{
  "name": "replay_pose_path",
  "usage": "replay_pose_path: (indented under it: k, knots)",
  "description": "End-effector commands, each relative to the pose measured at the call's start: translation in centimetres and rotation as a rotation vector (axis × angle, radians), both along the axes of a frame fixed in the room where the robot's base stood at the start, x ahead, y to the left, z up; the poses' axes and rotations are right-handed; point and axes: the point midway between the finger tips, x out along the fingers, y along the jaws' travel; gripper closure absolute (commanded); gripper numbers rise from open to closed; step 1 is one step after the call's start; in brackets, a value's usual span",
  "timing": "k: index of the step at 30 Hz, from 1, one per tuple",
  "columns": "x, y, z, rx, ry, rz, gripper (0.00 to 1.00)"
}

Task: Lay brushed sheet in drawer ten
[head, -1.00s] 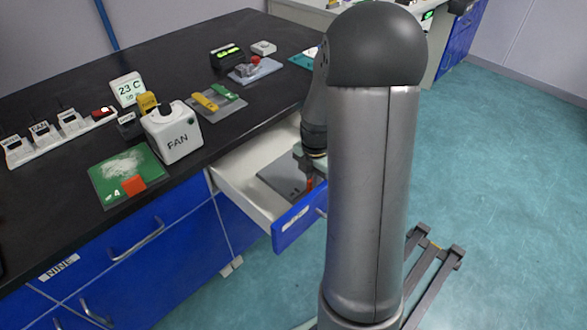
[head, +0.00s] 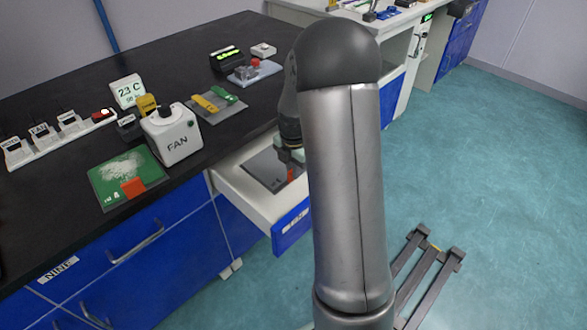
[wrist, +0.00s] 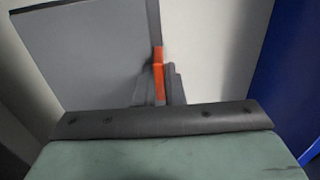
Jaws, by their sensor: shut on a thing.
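A flat grey sheet (head: 262,166) with an orange tab (head: 290,175) is inside or just over the open white drawer (head: 229,190). The drawer has a blue front (head: 291,230); its label is too small to read. My gripper (wrist: 158,88) is shut on the sheet at its orange tab in the wrist view. There the sheet (wrist: 85,50) stretches to the upper left, with pale drawer walls around it. My arm hides part of the drawer and most of the gripper in the head view. I cannot tell whether the sheet touches the drawer floor.
The black counter (head: 60,130) edge runs above the drawer. On it are a green mat (head: 105,190) with white powder, a white FAN box (head: 172,135), a grey tray (head: 220,108) and a row of switches (head: 45,140). Open floor (head: 480,170) lies right.

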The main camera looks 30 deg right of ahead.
Motion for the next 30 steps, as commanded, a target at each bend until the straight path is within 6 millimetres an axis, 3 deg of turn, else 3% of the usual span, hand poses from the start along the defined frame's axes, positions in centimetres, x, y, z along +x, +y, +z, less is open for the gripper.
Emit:
replay_pose_path:
  k: [1, 3, 4, 12, 16, 30]
  knots:
    - [0.0, 0.0, -0.3, 0.000, 0.000, 0.000, 1.00]
    - [0.0, 0.0, -0.2, 0.000, 0.000, 0.000, 0.74]
    - [0.0, 0.0, -0.2, 0.000, 0.000, 0.000, 0.69]
    - [0.0, 0.0, -0.1, 0.000, 0.000, 0.000, 0.69]
    - [0.0, 0.0, 0.9, 0.000, -0.002, 0.000, 0.69]
    - [0.0, 0.0, 10.1, -0.001, -0.003, 0.000, 0.69]
